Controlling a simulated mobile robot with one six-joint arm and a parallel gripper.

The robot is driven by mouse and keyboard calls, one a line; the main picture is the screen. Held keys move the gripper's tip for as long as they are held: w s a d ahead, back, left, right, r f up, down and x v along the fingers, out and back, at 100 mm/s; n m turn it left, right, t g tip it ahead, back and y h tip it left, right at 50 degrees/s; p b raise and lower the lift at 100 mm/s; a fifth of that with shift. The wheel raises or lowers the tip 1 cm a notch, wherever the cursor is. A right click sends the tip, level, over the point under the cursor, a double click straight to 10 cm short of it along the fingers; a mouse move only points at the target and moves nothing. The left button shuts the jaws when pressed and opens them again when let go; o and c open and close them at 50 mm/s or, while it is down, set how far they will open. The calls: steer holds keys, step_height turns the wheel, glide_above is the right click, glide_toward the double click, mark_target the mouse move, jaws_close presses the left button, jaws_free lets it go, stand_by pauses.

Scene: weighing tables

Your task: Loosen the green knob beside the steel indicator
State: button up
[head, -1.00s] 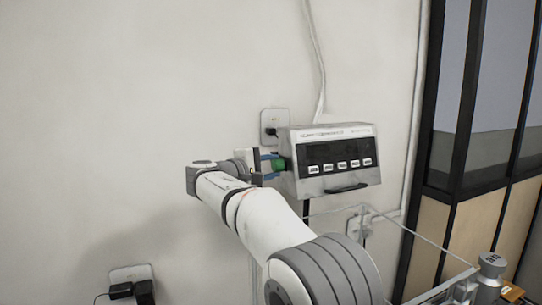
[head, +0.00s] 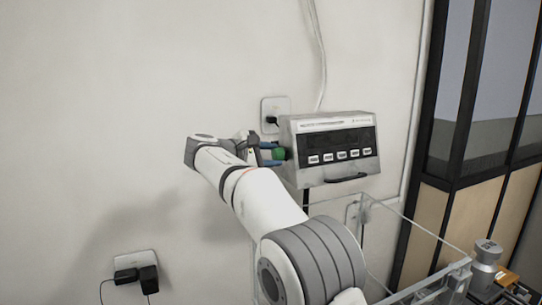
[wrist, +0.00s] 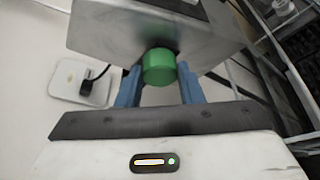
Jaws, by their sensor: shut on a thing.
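The steel indicator (head: 331,181) is a grey box on the wall side, with a dark display and a row of white buttons. The green knob (head: 279,154) sticks out of its left side; in the wrist view the knob (wrist: 159,67) is a short cylinder near the middle. My gripper (wrist: 158,75) has its blue fingers on either side of the knob and is shut on it. In the head view my gripper (head: 273,154) reaches the knob from the left. The knob's far side and its shaft are hidden.
A wall socket with a black plug (head: 271,120) is just above and behind the knob. Another socket with black adapters (head: 135,272) is low on the left. A clear-walled enclosure (head: 405,235) stands below right, with a metal weight (head: 486,258) beyond it.

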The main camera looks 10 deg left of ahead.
steer(key=o, duration=1)
steer(key=shift+c, duration=0.2)
steer(key=b+v, duration=0.2)
steer(key=v, duration=0.5)
steer(key=shift+s+a, duration=0.25)
steer(key=shift+s, duration=0.05)
steer(key=shift+d, duration=0.1)
